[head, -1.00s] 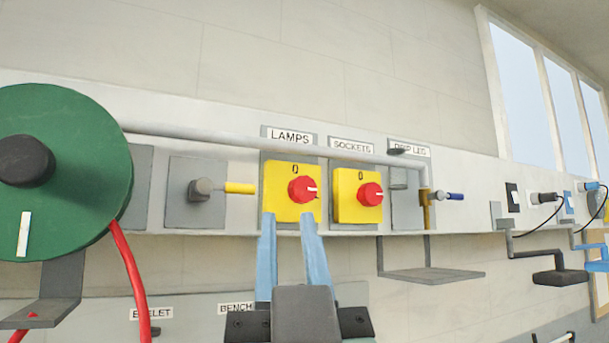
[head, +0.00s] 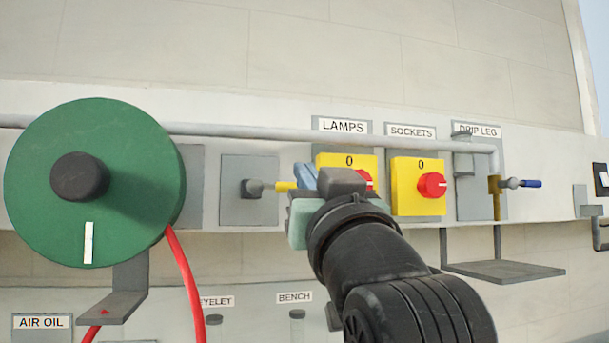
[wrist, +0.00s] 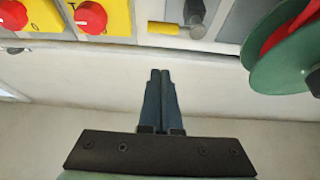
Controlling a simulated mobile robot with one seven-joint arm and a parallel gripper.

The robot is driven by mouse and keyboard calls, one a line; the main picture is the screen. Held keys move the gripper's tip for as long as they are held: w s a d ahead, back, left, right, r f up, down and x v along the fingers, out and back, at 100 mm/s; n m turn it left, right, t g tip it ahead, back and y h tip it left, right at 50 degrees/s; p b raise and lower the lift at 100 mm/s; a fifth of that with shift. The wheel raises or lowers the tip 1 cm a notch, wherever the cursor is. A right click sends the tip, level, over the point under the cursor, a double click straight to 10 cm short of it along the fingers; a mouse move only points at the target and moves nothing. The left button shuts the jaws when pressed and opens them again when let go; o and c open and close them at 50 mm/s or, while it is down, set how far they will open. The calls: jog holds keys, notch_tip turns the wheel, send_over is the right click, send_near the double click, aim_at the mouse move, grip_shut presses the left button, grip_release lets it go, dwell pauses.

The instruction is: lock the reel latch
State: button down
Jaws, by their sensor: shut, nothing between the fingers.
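A green reel (head: 130,205) with a black hub (head: 80,177) and a white mark hangs at the left in the head view. Beside it, a lever with a grey pivot (head: 253,189) and a yellow handle (head: 285,187) sits on a grey plate, the handle pointing right; no label on it shows. The yellow handle (wrist: 176,29) and the reel (wrist: 285,60) also show in the wrist view. My gripper (head: 306,176) is shut and empty, in front of the panel by the handle's right end. In the wrist view its closed fingertips (wrist: 160,74) appear apart from the handle.
Yellow switch boxes with red knobs, LAMPS (head: 340,161) and SOCKETS (head: 418,200), stand right of the lever. My arm partly covers LAMPS. A pipe (head: 330,136) runs above. A red hose (head: 188,285) hangs from the reel. A grey shelf (head: 500,271) juts out at right.

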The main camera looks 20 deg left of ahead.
notch_tip(320, 180, up, 5)
jog(key=p, duration=0.7)
send_over(279, 187)
jog(key=d, duration=0.2)
jog(key=shift+w+a, duration=0.1)
jog(key=shift+w, duration=0.25)
jog(key=shift+s+d+f+p, duration=0.15)
jog(key=shift+f+p, duration=0.2)
jog(key=shift+f, duration=0.8)
jog(key=shift+s+d+f+p, duration=0.1)
jog(key=shift+f+p, duration=0.2)
jog(key=shift+f, duration=0.8)
